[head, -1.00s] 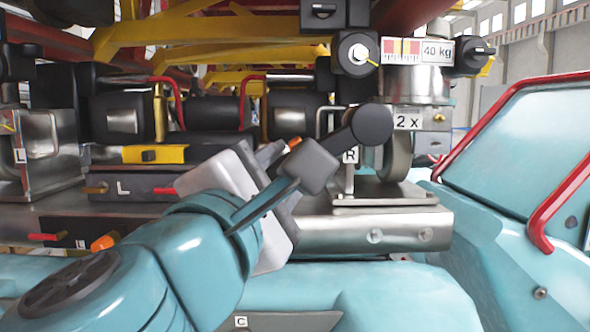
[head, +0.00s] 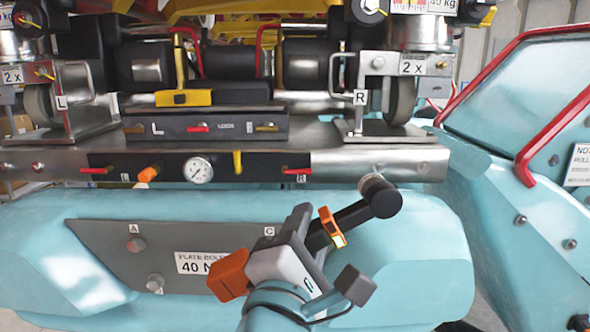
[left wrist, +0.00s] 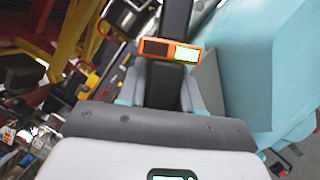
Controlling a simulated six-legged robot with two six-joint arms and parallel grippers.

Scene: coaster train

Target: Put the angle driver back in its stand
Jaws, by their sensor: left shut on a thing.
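My left gripper (head: 308,242) is shut on the angle driver (head: 352,214), a black bar with an orange collar that carries a lit green display. Its round angled head, with a silver socket on top, points to the upper right in the head view. An orange block (head: 228,275) sticks out on the other side of the gripper, probably the driver's rear end. In the left wrist view the driver (left wrist: 168,85) runs up from between the fingers (left wrist: 165,98), its collar just past them. I cannot pick out the stand. My right gripper is not in view.
Behind the driver is a teal beam with a grey bolt plate (head: 160,245) labelled A and C. Above it runs a steel ledge (head: 370,162) with a gauge (head: 198,170) and several small levers. A wheel unit (head: 398,95) labelled R and a red rail (head: 525,165) are at right.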

